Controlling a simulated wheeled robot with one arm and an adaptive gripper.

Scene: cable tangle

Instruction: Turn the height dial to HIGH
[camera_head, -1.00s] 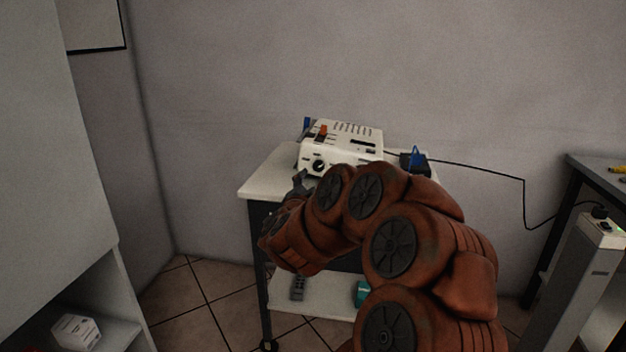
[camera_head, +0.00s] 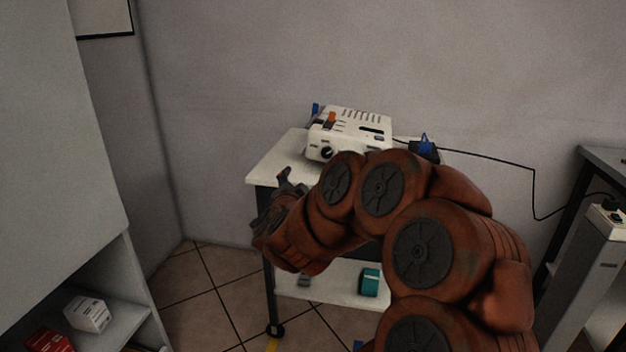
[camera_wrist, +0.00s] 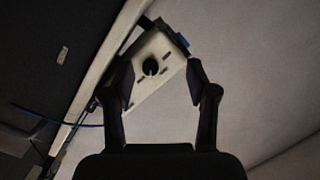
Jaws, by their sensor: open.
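The height dial (camera_head: 327,153) is a round black knob on the front face of a white device (camera_head: 372,119) that stands on a small cart. In the wrist view the dial (camera_wrist: 151,67) shows between my gripper's two fingers, farther off than the fingertips, with small dark marks around it; I cannot read its setting. My gripper (camera_head: 287,180) is in front of the cart's left part, left of and below the dial. In the wrist view my gripper (camera_wrist: 160,80) is open and empty, with a finger on each side of the dial. It appears apart from the dial.
The white cart top (camera_head: 274,163) is clear left of the device. An orange part (camera_head: 331,118) rises from the device. A black cable (camera_head: 490,168) runs right to a grey post (camera_head: 590,250). A teal box (camera_head: 370,282) lies on the cart's lower shelf. A shelf unit stands left.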

